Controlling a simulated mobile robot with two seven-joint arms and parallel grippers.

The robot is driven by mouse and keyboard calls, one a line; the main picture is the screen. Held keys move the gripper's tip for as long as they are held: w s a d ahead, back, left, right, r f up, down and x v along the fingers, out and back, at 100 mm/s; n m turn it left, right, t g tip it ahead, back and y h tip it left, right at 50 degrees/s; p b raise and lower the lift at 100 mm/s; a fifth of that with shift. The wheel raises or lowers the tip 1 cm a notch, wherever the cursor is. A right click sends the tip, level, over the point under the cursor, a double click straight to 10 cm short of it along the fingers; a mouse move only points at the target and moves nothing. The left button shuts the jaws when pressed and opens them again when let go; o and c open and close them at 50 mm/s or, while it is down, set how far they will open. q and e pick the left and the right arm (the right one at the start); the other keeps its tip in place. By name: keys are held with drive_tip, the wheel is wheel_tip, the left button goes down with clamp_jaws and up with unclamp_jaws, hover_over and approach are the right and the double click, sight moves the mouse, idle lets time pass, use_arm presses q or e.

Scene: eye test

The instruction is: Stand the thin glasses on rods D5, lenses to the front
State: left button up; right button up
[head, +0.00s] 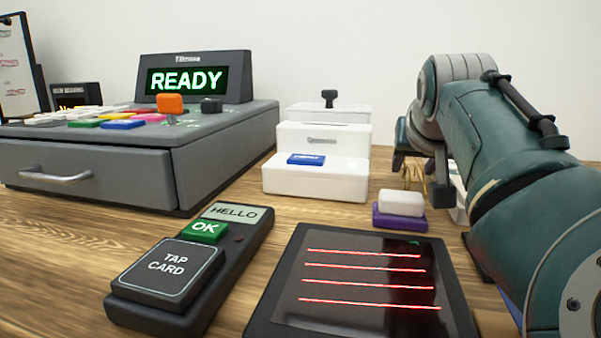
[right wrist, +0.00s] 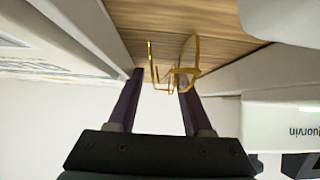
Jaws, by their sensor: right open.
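The thin glasses have a fine gold wire frame and show in the right wrist view (right wrist: 187,70), at the tips of my right gripper (right wrist: 161,80). That gripper is open, one dark finger on each side of the wire; I cannot tell whether either touches it. In the head view a bit of gold wire of the glasses (head: 414,175) shows under my right gripper (head: 412,164), partly hidden by my right arm. I cannot tell which way the lenses face. No rods or D5 label can be made out. My left gripper is out of view.
A grey cash register (head: 90,165) stands at the left. A card terminal (head: 190,270) and a scanner with red lines (head: 365,285) lie in front. A white stepped stand (head: 315,182) and a white block on a purple base (head: 400,217) stand near my right gripper.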

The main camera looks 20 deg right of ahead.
drive_tip(key=shift+s+a, duration=0.15)
drive_tip(key=shift+c, duration=0.7)
clamp_jaws()
